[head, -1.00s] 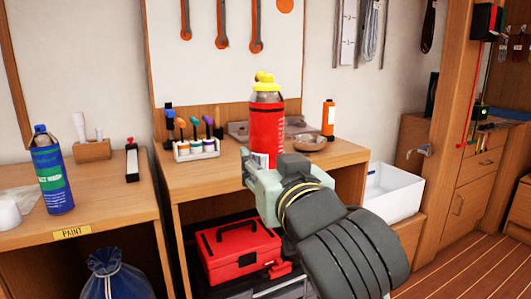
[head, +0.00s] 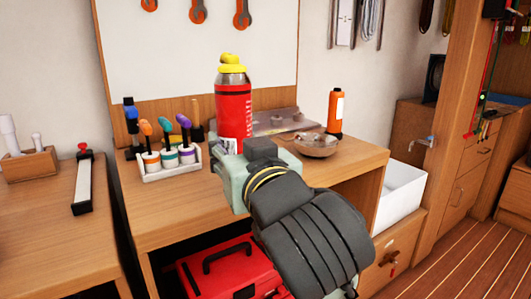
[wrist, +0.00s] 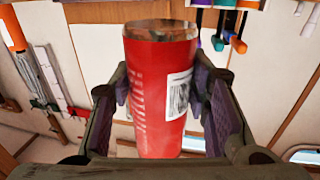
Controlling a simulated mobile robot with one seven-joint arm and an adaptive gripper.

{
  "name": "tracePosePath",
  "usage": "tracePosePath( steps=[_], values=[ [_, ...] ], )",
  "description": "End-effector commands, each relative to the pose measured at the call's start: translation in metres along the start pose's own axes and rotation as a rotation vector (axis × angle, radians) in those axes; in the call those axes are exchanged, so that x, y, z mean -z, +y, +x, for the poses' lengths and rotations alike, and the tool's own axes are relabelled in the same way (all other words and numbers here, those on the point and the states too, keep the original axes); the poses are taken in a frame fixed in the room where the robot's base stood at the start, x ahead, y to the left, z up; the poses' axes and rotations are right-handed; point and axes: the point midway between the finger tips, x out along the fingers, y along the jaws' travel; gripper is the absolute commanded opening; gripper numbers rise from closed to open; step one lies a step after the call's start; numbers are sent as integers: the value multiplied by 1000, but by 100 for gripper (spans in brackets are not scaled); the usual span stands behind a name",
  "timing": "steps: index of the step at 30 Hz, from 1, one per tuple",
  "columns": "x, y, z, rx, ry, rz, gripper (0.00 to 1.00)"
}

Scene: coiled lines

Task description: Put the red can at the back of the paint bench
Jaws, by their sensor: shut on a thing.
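The red can (head: 233,105) has a yellow cap and stands upright in my gripper (head: 236,158), above the middle bench. In the wrist view the red can (wrist: 155,95) sits between both dark finger pads of my gripper (wrist: 166,108), with its barcode label showing. My gripper is shut on it. The left bench (head: 40,235), which carried a PAINT sign in the earlier view, shows only in part at the left edge; its sign is out of view. Whether the can's base touches the middle bench is hidden behind my gripper.
The middle bench (head: 170,210) holds a rack of screwdrivers (head: 172,166), a shallow bowl (head: 316,146) and an orange bottle (head: 335,112). A gap separates the benches.

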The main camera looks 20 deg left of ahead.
Motion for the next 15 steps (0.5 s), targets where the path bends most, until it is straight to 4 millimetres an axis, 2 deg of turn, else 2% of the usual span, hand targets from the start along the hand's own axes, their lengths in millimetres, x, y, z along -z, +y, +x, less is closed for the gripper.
tracePosePath(
  steps=[7, 15],
  values=[
    [4, 25, 23, -1, -7, 7, 4],
    [0, 54, 50, -2, -6, 9, 4]
  ],
)
